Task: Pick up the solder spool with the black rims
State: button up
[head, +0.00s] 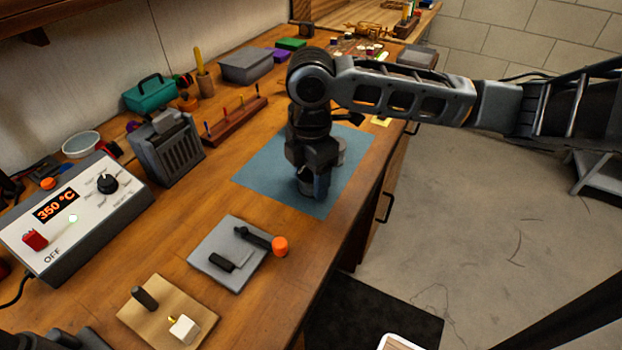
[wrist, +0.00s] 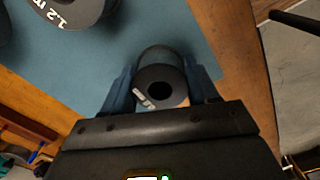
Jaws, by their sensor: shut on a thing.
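A spool (wrist: 160,72) with a dark rim, a round centre hole and small white lettering stands between the two fingers of my gripper (wrist: 161,92) in the wrist view. The fingers are shut on its sides. In the head view my gripper (head: 312,178) points down over the blue mat (head: 262,172), and its wrist hides most of what it holds. I cannot tell whether the spool touches the mat. A second spool (wrist: 78,10) with a dark rim and white "1.2 m" lettering is partly cut off at the upper left of the wrist view.
A grey plate (head: 215,250) with black parts and an orange knob lies nearer on the wooden bench. A soldering station (head: 75,220) reading 350 °C and a grey ribbed box (head: 170,150) stand to the left. The bench edge drops off to the right of the mat.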

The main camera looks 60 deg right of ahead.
jog(key=c, duration=0.5)
jog(key=shift+r, duration=0.1)
jog(key=shift+c, duration=0.2)
